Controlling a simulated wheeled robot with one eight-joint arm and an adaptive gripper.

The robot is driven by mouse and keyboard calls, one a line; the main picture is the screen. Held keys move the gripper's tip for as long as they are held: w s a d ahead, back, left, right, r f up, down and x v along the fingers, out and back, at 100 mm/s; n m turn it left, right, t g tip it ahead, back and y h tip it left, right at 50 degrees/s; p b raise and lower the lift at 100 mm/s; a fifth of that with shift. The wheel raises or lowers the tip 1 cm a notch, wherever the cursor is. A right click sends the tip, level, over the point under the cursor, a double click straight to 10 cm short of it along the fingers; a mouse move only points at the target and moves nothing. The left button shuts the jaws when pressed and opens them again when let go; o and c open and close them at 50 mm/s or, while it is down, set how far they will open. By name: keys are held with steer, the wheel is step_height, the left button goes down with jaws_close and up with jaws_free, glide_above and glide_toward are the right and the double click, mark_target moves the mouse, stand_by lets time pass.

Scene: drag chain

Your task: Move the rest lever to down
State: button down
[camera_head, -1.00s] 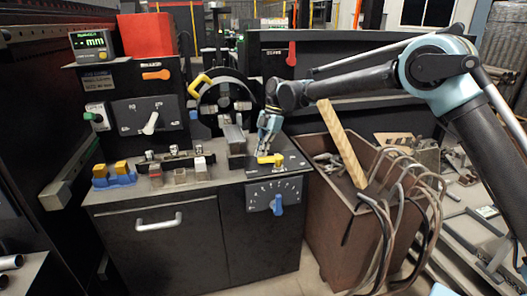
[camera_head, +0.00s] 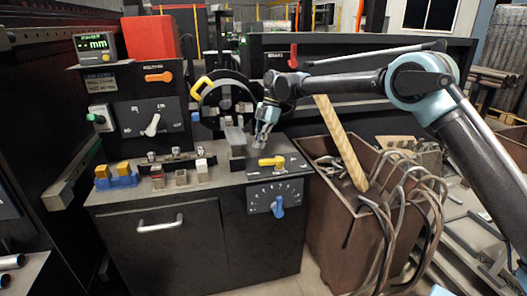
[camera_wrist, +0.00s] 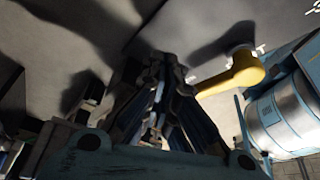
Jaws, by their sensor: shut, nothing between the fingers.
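A yellow lever (camera_head: 271,161) lies on the dark plate at the right end of the countertop. It is the lever nearest my gripper; I cannot read a full label, so I cannot be sure it is the rest lever. In the head view its arm points left from the round pivot at its right. My gripper (camera_head: 263,143) is shut and empty, just above and behind the lever, apparently apart from it. In the wrist view the yellow lever (camera_wrist: 235,76) shows to the right of the fingers (camera_wrist: 165,65), with a letter T by its pivot.
A blue lever (camera_head: 278,207) sits on a dial on the cabinet front. A white lever (camera_head: 153,125) and an orange lever (camera_head: 159,77) are on the back panel. A metal block (camera_head: 235,140) stands left of my gripper. A brown bin (camera_head: 335,230) with a wooden plank is at the right.

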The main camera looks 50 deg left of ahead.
step_height(320, 180, up, 6)
steer(key=w+a, duration=0.2)
steer(key=shift+w+r, duration=0.25)
stand_by(0.5)
